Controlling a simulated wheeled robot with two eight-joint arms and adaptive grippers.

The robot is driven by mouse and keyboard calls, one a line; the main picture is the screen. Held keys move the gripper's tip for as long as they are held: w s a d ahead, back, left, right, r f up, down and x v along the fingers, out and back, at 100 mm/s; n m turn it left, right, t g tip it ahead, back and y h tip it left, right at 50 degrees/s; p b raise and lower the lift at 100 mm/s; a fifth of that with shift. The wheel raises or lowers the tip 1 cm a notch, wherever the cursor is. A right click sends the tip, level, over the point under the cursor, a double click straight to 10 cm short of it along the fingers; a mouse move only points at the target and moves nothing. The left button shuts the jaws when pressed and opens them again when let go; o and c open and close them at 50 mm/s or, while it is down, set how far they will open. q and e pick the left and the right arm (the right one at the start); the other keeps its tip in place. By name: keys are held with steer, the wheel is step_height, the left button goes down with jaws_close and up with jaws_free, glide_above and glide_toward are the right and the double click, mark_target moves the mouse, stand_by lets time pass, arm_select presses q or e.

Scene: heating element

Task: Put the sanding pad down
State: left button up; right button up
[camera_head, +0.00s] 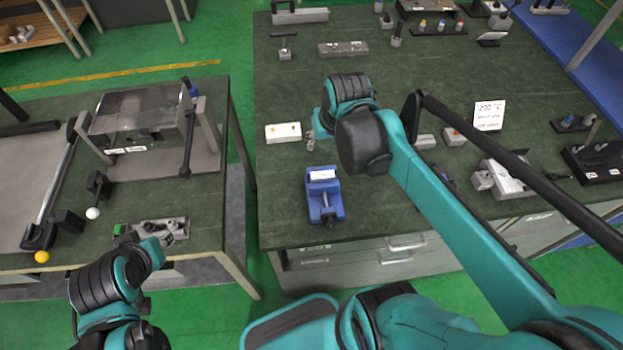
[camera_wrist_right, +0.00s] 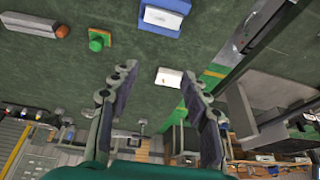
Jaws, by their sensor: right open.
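I cannot pick out the sanding pad with certainty in either view. My right gripper (camera_head: 311,138) is over the dark green bench, just right of a white block with orange dots (camera_head: 283,132). In the right wrist view its two fingers (camera_wrist_right: 162,88) are spread apart with nothing held between them. The white block (camera_wrist_right: 168,77) shows beyond the fingertips, lying on the bench. A blue vise (camera_head: 326,205) with a white piece in its top stands nearer the front edge. My left arm's end (camera_head: 150,254) is at the left table's front edge; its fingers are not clear.
A grey metal fixture (camera_head: 170,231) lies on the left table near a big grey box-shaped machine (camera_head: 140,112). A 200 °C sign (camera_head: 489,115) and a metal device (camera_head: 506,178) stand at the right. A gap separates the tables.

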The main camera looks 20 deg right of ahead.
steer(key=s+a+f+n+t, duration=0.2)
steer(key=s+a+n, duration=0.1)
steer(key=s+a, duration=0.4)
steer(key=shift+s+f+t+y, duration=0.2)
steer(key=shift+f+t+y, duration=0.05)
steer(key=shift+t+y, duration=0.15)
steer(key=shift+a, duration=0.1)
